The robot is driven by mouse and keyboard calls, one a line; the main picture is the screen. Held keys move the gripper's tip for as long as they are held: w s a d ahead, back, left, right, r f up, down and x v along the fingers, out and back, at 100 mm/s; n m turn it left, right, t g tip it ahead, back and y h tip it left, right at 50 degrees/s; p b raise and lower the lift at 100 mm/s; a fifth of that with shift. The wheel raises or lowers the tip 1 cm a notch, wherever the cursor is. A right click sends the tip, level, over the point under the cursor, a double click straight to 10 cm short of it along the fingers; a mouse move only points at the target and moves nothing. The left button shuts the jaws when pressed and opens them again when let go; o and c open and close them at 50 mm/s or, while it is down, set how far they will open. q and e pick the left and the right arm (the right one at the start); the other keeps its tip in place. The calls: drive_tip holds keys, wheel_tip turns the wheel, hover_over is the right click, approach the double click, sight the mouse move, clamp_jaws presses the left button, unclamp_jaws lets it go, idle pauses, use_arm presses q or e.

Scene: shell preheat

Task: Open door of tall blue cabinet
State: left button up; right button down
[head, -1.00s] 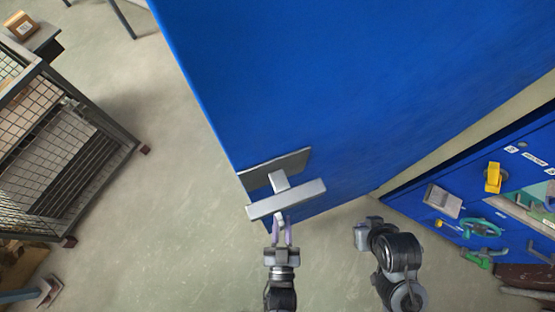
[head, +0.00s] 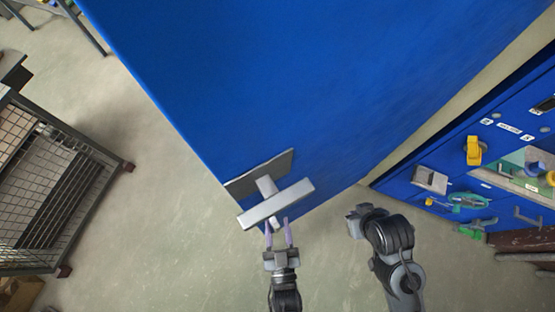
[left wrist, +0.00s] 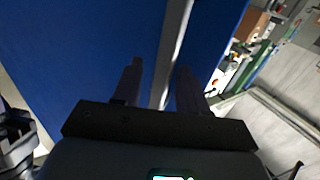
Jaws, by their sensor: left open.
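The tall blue cabinet (head: 300,90) fills the upper middle of the head view. Its metal handle (head: 276,204), a bar on a short stem and plate, sits near the cabinet's lower corner in the picture. My left gripper (head: 279,236) is open, its fingertips just below the bar. In the left wrist view the open fingers (left wrist: 160,85) point at the blue surface (left wrist: 90,50), with a pale metal strip, seemingly the handle, between them. I cannot tell whether they touch it. My right gripper (head: 359,218) is to the right, away from the handle; its fingers are not clear.
A wire mesh cage (head: 50,190) stands on the floor at left. A blue tool board (head: 480,180) with several tools is at right. Grey floor (head: 180,230) between the cage and cabinet is clear.

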use_arm(q)
drive_tip(key=s, duration=0.7)
drive_tip(key=shift+s+d, duration=0.2)
drive_tip(key=shift+d, duration=0.1)
drive_tip(key=shift+c, duration=0.4)
